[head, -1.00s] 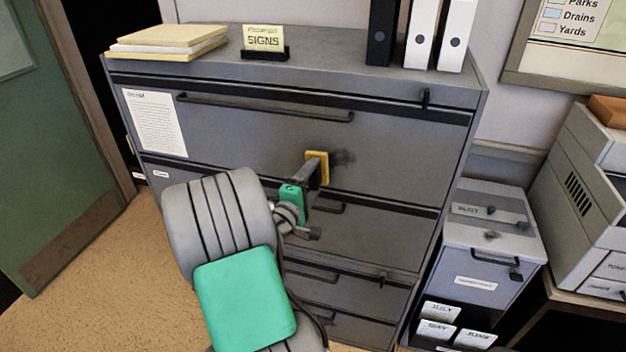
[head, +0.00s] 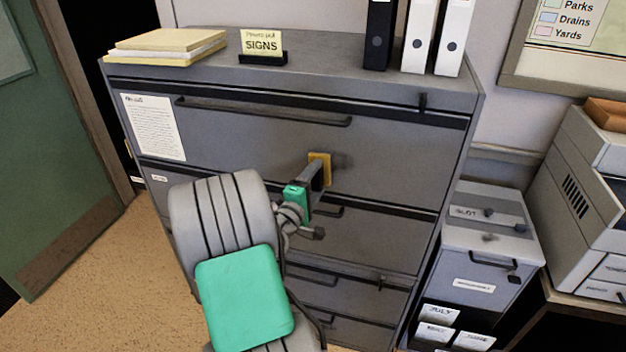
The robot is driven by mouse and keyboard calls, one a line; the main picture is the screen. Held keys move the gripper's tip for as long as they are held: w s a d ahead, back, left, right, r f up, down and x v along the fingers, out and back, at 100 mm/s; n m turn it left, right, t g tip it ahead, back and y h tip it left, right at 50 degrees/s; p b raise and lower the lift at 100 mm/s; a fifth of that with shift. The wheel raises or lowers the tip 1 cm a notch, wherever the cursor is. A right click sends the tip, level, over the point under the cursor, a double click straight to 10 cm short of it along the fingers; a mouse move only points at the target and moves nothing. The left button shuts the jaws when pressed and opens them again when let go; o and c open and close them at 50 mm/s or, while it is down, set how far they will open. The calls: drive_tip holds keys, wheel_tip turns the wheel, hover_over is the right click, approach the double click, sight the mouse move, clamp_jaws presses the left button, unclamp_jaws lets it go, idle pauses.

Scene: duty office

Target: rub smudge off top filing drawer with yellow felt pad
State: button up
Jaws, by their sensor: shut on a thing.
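The grey filing cabinet's top drawer (head: 240,140) is closed, with a long dark bar handle along its upper part. My gripper (head: 317,174) is shut on the yellow felt pad (head: 325,160) and holds it up at the lower middle of the drawer front. The pad looks to be against the face, though exact contact is hard to tell. The dark smudge (head: 344,161) shows just to the right of the pad, and the pad may hide part of it.
A paper notice (head: 153,127) is on the drawer's left. A low cabinet (head: 490,235) and a printer (head: 590,190) are at right. Floor at left is clear.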

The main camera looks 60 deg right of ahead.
drive_tip(key=s+p, duration=0.1)
drive_tip(key=s, duration=0.2)
drive_tip(key=s+d+p, duration=0.1)
drive_tip(key=s, duration=0.2)
drive_tip(key=s+p, duration=0.1)
drive_tip(key=s, duration=0.2)
drive_tip(key=shift+s+d, duration=0.3)
